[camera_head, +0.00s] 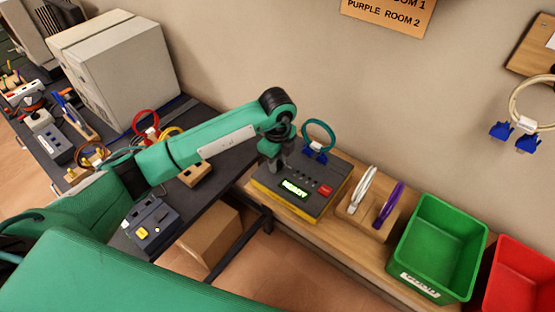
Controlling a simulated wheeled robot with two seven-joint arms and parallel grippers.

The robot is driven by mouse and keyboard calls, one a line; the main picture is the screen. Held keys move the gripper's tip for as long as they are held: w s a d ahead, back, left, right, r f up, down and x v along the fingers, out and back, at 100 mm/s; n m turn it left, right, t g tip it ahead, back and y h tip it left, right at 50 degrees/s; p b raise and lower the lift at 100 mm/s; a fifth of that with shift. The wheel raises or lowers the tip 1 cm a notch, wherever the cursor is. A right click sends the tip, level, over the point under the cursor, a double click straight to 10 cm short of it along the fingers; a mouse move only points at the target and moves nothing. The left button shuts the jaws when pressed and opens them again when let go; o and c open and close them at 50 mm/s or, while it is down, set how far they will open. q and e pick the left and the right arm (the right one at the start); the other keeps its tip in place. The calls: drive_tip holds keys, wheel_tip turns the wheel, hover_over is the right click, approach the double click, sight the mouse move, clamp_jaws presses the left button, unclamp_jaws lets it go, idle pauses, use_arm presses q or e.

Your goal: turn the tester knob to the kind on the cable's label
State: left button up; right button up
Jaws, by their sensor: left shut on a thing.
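The tester (318,205) is a dark grey box with a yellow lower edge, a lit green display (294,188) seeming to read "READY", and a red button (325,190). A teal looped cable (320,124) with blue connectors stands at its back edge; its small white label (316,146) is too small to read. My left gripper (272,163) points down at the tester's back left and is shut on the knob, which its fingers hide. The knob's setting cannot be seen. My right gripper is out of view.
A wooden block (352,208) holding white and purple cables stands right of the tester. Beyond it are a green bin (436,240) and a red bin (520,275). A cable (526,100) with blue connectors hangs on the wall. The dark left table (100,150) is crowded with devices.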

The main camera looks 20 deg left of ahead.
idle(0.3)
use_arm(q)
drive_tip(key=o, duration=1)
drive_tip(key=shift+a+r+b, duration=0.1)
drive_tip(key=shift+r+b, duration=1.45)
drive_tip(key=shift+r, duration=5.35)
